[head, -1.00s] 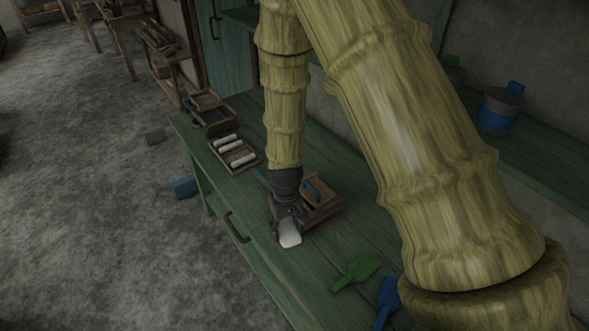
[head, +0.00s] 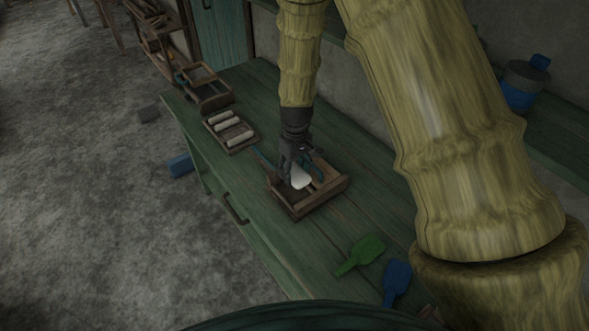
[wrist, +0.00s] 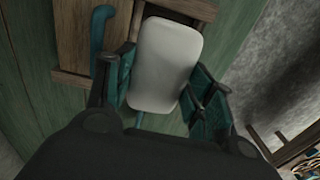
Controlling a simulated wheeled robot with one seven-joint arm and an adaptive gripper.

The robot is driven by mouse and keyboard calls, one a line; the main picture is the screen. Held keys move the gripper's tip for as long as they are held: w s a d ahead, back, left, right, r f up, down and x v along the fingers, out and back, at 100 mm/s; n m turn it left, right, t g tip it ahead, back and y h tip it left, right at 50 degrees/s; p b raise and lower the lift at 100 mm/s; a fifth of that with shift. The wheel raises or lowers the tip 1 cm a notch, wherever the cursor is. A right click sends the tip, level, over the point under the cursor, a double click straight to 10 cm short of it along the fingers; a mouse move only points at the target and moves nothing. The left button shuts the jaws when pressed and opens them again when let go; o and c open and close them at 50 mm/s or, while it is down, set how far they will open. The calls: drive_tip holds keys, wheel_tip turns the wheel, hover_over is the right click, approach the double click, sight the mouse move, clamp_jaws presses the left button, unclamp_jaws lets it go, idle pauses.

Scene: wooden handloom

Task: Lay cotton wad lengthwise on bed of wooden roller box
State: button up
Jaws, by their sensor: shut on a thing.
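The white cotton wad (wrist: 165,62) is a rounded oblong pad between the teal-lined fingers of my gripper (wrist: 165,88) in the wrist view. My gripper is shut on it. In the head view the wad (head: 300,178) shows below my gripper (head: 296,167), over the wooden roller box (head: 303,208). The box is a low brown box on the green bench with a teal curved handle, part of which also shows in the wrist view (wrist: 100,40). I cannot tell whether the wad touches the bed. The wad and gripper hide part of the box's inside.
A tray (head: 243,147) with several pale rolls stands behind the box on the green bench (head: 350,215). Another wooden box (head: 208,96) is at the bench's far end. A green paddle (head: 363,250) and a blue paddle (head: 397,279) lie nearer. Bare bench lies between the box and the paddles.

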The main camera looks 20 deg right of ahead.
drive_tip(key=shift+f+b, duration=1.95)
drive_tip(key=shift+f, duration=1.6)
drive_tip(key=o, duration=0.8)
drive_tip(key=shift+o, duration=0.2)
drive_tip(key=o, duration=0.3)
drive_tip(key=shift+r+p, duration=0.2)
drive_tip(key=shift+p, duration=0.1)
drive_tip(key=shift+r+p, duration=2.7)
drive_tip(key=shift+r, duration=1.15)
